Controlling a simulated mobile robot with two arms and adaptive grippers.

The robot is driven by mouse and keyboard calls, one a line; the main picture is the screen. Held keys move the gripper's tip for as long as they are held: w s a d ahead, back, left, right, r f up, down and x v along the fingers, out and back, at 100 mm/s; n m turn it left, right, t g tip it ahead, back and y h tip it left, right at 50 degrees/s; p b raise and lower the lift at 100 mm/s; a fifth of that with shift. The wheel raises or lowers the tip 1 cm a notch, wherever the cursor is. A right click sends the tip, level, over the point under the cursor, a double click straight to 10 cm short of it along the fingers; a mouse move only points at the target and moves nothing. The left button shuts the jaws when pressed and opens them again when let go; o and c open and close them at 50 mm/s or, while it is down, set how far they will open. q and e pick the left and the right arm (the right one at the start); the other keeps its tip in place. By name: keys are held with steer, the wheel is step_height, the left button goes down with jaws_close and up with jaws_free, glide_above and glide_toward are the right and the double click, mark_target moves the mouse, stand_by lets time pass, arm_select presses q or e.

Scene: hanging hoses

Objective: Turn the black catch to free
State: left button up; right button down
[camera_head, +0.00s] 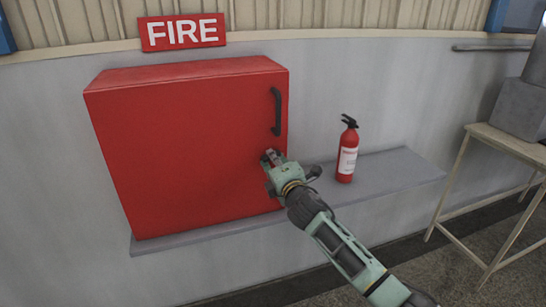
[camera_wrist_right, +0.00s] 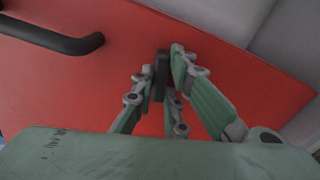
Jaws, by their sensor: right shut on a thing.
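The red fire cabinet (camera_head: 185,150) is closed on the wall, with a black handle (camera_head: 277,111) upright near its right edge. My right gripper (camera_head: 271,158) is at the cabinet's front, below that handle. In the right wrist view, my right gripper (camera_wrist_right: 163,82) has its fingers on both sides of the small black catch (camera_wrist_right: 162,62) and is shut on it. The catch's long side points away from the palm in that view; its lower part is hidden between the fingers. In the head view the gripper mostly covers the catch. My left gripper is in neither view.
A red fire extinguisher (camera_head: 347,152) stands on the grey ledge (camera_head: 395,173), right of my right gripper. A metal-framed table (camera_head: 507,139) stands at the far right. A FIRE sign (camera_head: 183,32) is above the cabinet. The black handle also shows in the wrist view (camera_wrist_right: 55,38).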

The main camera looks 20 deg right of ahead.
steer(key=shift+n+p, duration=3.55)
steer(key=shift+n, duration=3.95)
steer(key=c, duration=1.8)
jaws_free()
steer(key=shift+o, duration=0.2)
steer(key=s, duration=1.2)
steer(key=shift+d, duration=0.25)
